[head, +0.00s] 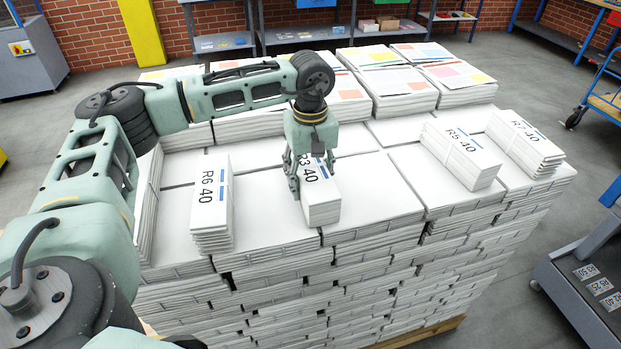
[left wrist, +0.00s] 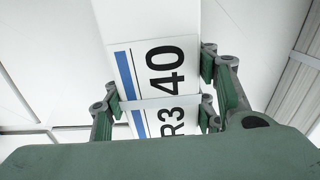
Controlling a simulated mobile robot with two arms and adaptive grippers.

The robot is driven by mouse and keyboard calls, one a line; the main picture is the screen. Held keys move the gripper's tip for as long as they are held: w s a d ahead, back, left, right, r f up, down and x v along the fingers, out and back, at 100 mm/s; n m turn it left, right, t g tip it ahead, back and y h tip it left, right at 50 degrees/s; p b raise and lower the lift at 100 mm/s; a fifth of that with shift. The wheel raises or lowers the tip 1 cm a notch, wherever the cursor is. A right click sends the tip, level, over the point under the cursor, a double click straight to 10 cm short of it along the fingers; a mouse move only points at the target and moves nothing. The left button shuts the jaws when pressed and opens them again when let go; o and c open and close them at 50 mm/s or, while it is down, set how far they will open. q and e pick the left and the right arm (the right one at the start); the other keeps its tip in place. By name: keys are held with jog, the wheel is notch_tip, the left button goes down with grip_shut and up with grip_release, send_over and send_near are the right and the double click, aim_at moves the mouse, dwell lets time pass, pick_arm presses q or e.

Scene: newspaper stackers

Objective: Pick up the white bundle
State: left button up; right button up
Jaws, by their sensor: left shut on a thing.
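The white bundle labelled R3 40 (head: 321,205) lies on top of a large stack of white paper, near its front edge in the head view. My left gripper (head: 309,185) comes down from above and is shut on this bundle, one finger on each side. In the left wrist view the bundle's label (left wrist: 158,80) with its blue stripe shows between the two fingers (left wrist: 160,112). Other white bundles lie on the stack: R6 40 (head: 212,205) to the left, R5 40 (head: 461,155) and R7 40 (head: 525,142) to the right. My right gripper does not show.
The paper stack (head: 380,193) fills the middle, with coloured-cover piles (head: 400,90) along its back. A blue cart (head: 603,95) stands at the right, and a grey labelled unit (head: 590,275) at the lower right. Shelves line the brick wall.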

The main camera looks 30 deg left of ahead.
aim_at(312, 167)
pick_arm(q)
grip_shut()
jog(key=shift+r, duration=0.1)
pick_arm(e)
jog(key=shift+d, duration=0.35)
pick_arm(q)
jog(key=shift+w, duration=0.1)
jog(key=shift+r+b, duration=0.55)
jog(key=shift+r, duration=0.2)
notch_tip(312, 167, up, 3)
jog(key=shift+d+f+b, duration=0.15)
jog(key=shift+f+b, duration=0.05)
jog(key=shift+b, duration=0.45)
jog(key=s+d+r+b, duration=0.1)
jog(key=s+d+r, duration=0.1)
jog(key=s+d+r+b, duration=0.1)
jog(key=s+d+r, duration=0.1)
jog(key=d, duration=0.1)
jog(key=s+d+r+b, duration=0.1)
jog(key=s+d+r, duration=0.1)
jog(key=s, duration=0.1)
jog(key=shift+d+b, duration=0.25)
jog(key=shift+b, duration=0.15)
jog(key=shift+s+d+r, duration=0.4)
jog(key=shift+s+r, duration=0.05)
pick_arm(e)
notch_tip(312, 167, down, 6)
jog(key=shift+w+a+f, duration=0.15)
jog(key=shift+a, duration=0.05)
